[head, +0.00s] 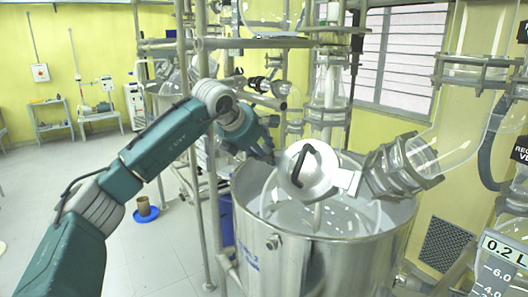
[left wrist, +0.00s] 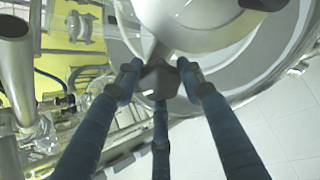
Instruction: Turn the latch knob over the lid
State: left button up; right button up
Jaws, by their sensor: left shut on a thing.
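The round metal lid (head: 291,185) with a black curved handle (head: 308,152) is tilted up over the open mouth of the steel reactor vessel (head: 300,262). In the left wrist view, the lid (left wrist: 195,20) fills the top. A dark grey latch knob (left wrist: 158,80) sits at the lid's edge, between the fingertips of my left gripper (left wrist: 160,80). The three blue fingers are shut on the knob. In the head view, my left gripper (head: 262,148) is at the vessel's back left rim, and the knob cannot be made out there. My right gripper is not in view.
Vertical metal frame posts (head: 211,170) stand close to my left arm. A glass elbow with a flange (head: 400,167) stands right of the lid. Glass pipework hangs above the vessel. The floor at left is mostly clear, with a brown pot on a blue dish (head: 145,208).

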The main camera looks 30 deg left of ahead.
pick_arm(q)
jog(key=m, duration=0.3)
jog(key=shift+m, duration=0.3)
jog(key=m, duration=0.3)
jog(key=shift+m, duration=0.3)
jog(key=m, duration=0.3)
jog(key=shift+f+m+t, duration=0.1)
jog(key=shift+m+t, duration=0.2)
jog(key=shift+t, duration=0.1)
jog(key=m, duration=0.3)
jog(key=shift+m+p, duration=0.3)
jog(key=m, duration=0.6)
jog(key=shift+s+t+p, duration=0.1)
jog(key=shift+t+p, duration=0.2)
jog(key=m, duration=0.4)
jog(key=shift+p, duration=0.35)
jog(key=shift+m, duration=1.6)
jog(key=shift+h+p, duration=0.3)
